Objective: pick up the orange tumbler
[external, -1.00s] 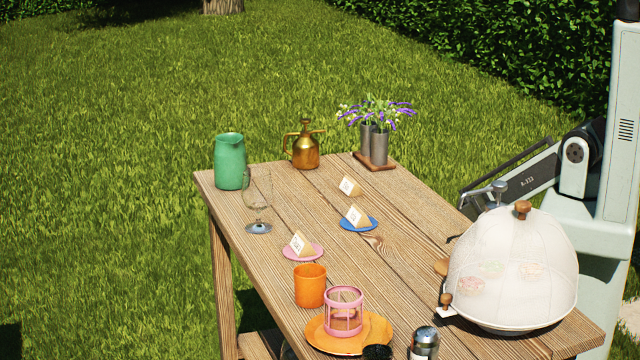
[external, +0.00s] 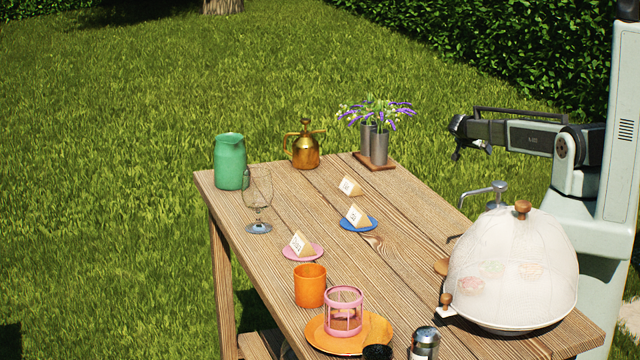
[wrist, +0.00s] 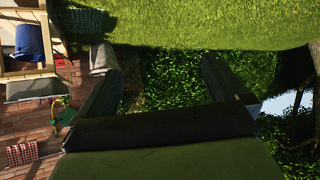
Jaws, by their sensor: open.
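The orange tumbler (external: 310,285) stands upright on the wooden table (external: 290,204), near its front left edge, just behind the orange plate. My gripper (external: 472,154) is in the air beyond the table's right side, level with the flower vases and far from the tumbler. It is open with nothing between its fingers. In the wrist view the two fingers of my gripper (wrist: 162,88) stand apart, with hedge and grass behind them. The tumbler does not show in the wrist view.
A wine glass (external: 257,190), green pitcher (external: 230,161) and brass sprayer (external: 306,150) stand further back. A white mesh dome (external: 514,262) covers the right front. Small signs stand mid-table.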

